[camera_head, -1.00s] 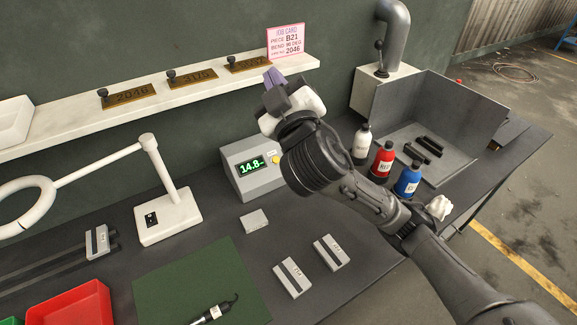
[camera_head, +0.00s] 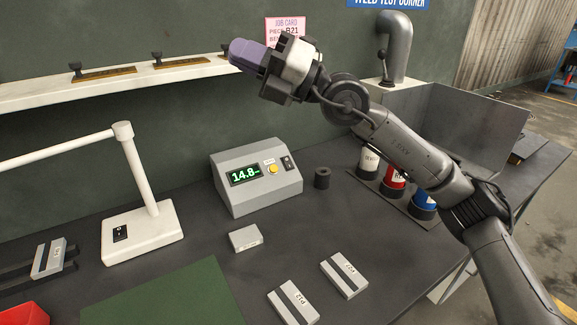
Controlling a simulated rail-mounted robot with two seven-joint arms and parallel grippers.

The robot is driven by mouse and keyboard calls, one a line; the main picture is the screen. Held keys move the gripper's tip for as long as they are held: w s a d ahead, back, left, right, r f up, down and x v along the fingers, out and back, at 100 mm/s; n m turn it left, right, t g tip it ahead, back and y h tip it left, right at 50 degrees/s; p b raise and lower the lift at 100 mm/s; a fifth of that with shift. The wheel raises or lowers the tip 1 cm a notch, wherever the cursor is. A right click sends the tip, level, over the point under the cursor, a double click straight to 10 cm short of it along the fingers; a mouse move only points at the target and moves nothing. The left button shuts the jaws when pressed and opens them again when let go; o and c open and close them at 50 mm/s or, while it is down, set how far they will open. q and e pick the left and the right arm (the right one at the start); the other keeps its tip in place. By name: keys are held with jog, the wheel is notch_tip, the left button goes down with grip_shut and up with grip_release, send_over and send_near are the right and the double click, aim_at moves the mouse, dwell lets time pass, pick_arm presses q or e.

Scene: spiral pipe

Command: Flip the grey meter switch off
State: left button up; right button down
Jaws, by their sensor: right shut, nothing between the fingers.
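The grey meter (camera_head: 263,200) stands on the dark bench near the middle of the view. Its lit green display (camera_head: 244,175) reads about 14.8. A yellow knob (camera_head: 272,169) sits right of the display. A small dark switch (camera_head: 288,163) is at the right end of the sloped face; its position is too small to tell. My right gripper (camera_head: 247,54) is shut and empty, with purple fingers pointing left. It is raised above the meter, in front of the wall and shelf, and apart from the meter. My left gripper is not in view.
A black cylinder (camera_head: 322,178) stands right of the meter. White, red and blue bottles (camera_head: 395,178) stand farther right, partly behind my arm. A white lamp (camera_head: 143,240) stands to the left. Grey blocks (camera_head: 344,276) lie in front. A shelf (camera_head: 120,84) runs along the wall.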

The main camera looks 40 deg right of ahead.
aim_at(285, 159)
jog(key=w+d+f+m+g+h, duration=0.1)
jog(key=d+f+m+g+h, duration=0.2)
jog(key=d+f+m+h, duration=0.5)
jog(key=w+d+f+m+g+h, duration=0.2)
jog(key=d+f+m+g+h, duration=0.2)
jog(key=d+f+m+h, duration=0.5)
jog(key=shift+w+d+f+h+b, duration=0.15)
jog(key=shift+w+f+h+b, duration=0.2)
jog(key=shift+f, duration=1.35)
jog(key=b+x, duration=0.5)
jog(key=x, duration=0.8)
jog(key=shift+w+f, duration=0.25)
jog(key=shift+f, duration=0.1)
